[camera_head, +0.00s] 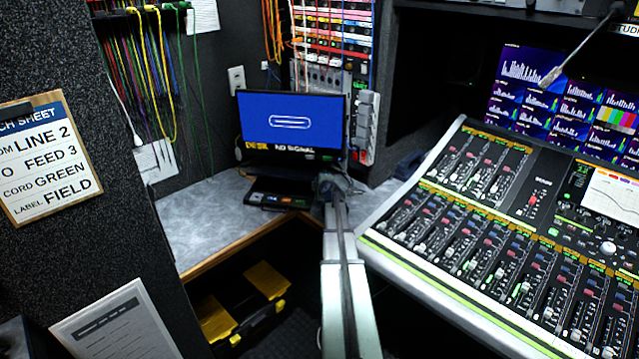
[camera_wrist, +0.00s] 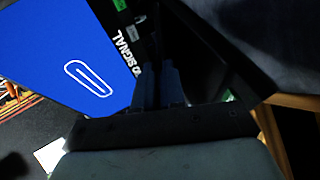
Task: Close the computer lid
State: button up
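The computer (camera_head: 291,124) is an open laptop on the grey counter, with its lid upright and a blue screen reading "NO SIGNAL". Its dark keyboard base (camera_head: 278,194) lies in front of the screen. My gripper (camera_head: 331,185) is at the right front of the laptop, close to the base's right side; the head view does not show whether they touch. In the wrist view, the tilted blue screen (camera_wrist: 75,62) fills the upper left. My gripper's two fingers (camera_wrist: 158,84) sit close together there, with nothing seen between them.
A mixing console (camera_head: 480,215) stands right of my arm. Patch cables (camera_head: 160,70) hang on the left wall, and a rack with orange cables (camera_head: 330,50) rises behind the laptop. The counter (camera_head: 205,215) is clear left of the laptop. A black-and-yellow toolbox (camera_head: 240,305) is below.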

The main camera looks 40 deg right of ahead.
jog(key=o, duration=0.3)
jog(key=shift+o, duration=0.2)
jog(key=shift+s, duration=0.1)
jog(key=v, duration=1.3)
jog(key=shift+s+a, duration=0.2)
jog(key=shift+a, duration=0.05)
jog(key=shift+r, duration=0.1)
jog(key=shift+c, duration=0.4)
